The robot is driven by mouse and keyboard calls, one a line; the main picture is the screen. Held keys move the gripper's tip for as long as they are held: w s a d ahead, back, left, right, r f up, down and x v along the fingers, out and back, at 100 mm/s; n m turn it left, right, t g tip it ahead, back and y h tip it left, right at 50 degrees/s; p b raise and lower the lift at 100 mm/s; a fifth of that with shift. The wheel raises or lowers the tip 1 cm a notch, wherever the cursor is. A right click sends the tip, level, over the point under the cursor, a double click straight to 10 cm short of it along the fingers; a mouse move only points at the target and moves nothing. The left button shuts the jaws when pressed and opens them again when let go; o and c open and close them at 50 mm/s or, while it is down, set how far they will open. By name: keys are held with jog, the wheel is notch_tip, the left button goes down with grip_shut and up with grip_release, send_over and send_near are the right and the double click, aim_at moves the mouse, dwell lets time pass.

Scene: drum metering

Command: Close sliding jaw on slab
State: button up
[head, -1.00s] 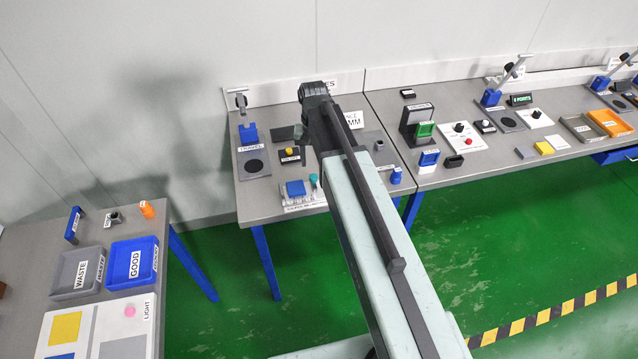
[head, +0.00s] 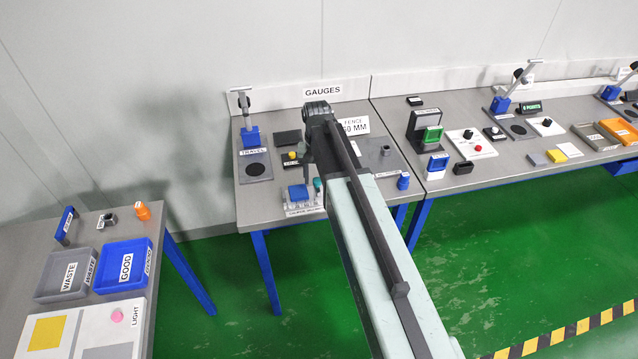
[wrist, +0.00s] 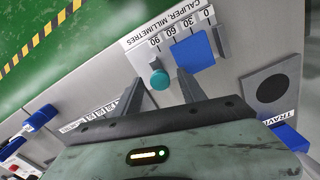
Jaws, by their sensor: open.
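The caliper (wrist: 144,62) is a pale plate marked 0 to 90 at the front of the gauges table, also in the head view (head: 303,211). A blue slab (wrist: 193,52) lies on it, with a grey fixed jaw (wrist: 222,42) beside it at the 0 end. A teal knob (wrist: 160,78), apparently the sliding jaw's, stands near 90, apart from the slab; the jaw beneath is mostly hidden. In the head view the slab (head: 298,193) and knob (head: 318,184) show beside my arm. My gripper (wrist: 161,88) is open, one finger either side of the knob, seemingly not touching it.
A plate with a black disc (wrist: 272,88) and a blue block (wrist: 290,137) lie to the right in the wrist view. In the head view, waste (head: 67,274) and good (head: 124,266) trays sit on the left table. Green floor (wrist: 50,75) lies beyond the table edge.

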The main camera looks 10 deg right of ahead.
jog(key=shift+r, duration=0.1)
jog(key=c, duration=1)
jog(key=shift+a, duration=1.3)
jog(key=o, duration=1)
notch_tip(320, 180, up, 8)
jog(key=p, duration=0.8)
